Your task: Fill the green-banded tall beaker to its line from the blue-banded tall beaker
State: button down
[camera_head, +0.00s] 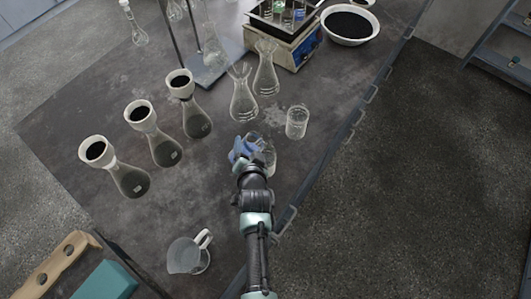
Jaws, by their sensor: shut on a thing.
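My gripper (251,150) is low over the table near its right edge. It is shut on a clear glass vessel (268,157), which is mostly hidden behind my gripper and wrist. Blue shows at the gripper's left side, but I cannot tell whether it is a band or part of the gripper. A clear glass beaker (297,122) stands upright just beyond and to the right, apart from my gripper. I see no coloured band on it. I cannot make out which vessel is green-banded or blue-banded, nor any fill line or liquid level.
Two clear flasks (243,97) (266,72) stand beyond my gripper. Several dark-filled flasks with funnels (165,150) stand left. A clear jug (187,256) is near the front. A blue-and-cream device (284,47) and a white bowl (349,27) are at the back. The table's right edge is close.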

jog(key=shift+w+d+b, duration=0.1)
jog(key=shift+d+b, duration=0.1)
jog(key=shift+b, duration=0.2)
jog(key=shift+r+y, duration=0.3)
jog(key=shift+r+m+y+b, duration=0.2)
jog(key=shift+m+y+b, duration=0.1)
jog(key=shift+m, duration=0.2)
dwell(0.5)
jog(key=shift+f+m+y+b, duration=0.35)
jog(key=shift+m+y+b, duration=0.2)
jog(key=shift+b, duration=0.6)
dwell(1.3)
jog(key=shift+d+r+m+y+b, duration=0.1)
jog(key=shift+r+m+y+b, duration=0.25)
jog(key=shift+m+y, duration=0.15)
dwell(2.3)
jog(key=shift+f+g, duration=0.1)
jog(key=shift+g, duration=0.2)
dwell(0.8)
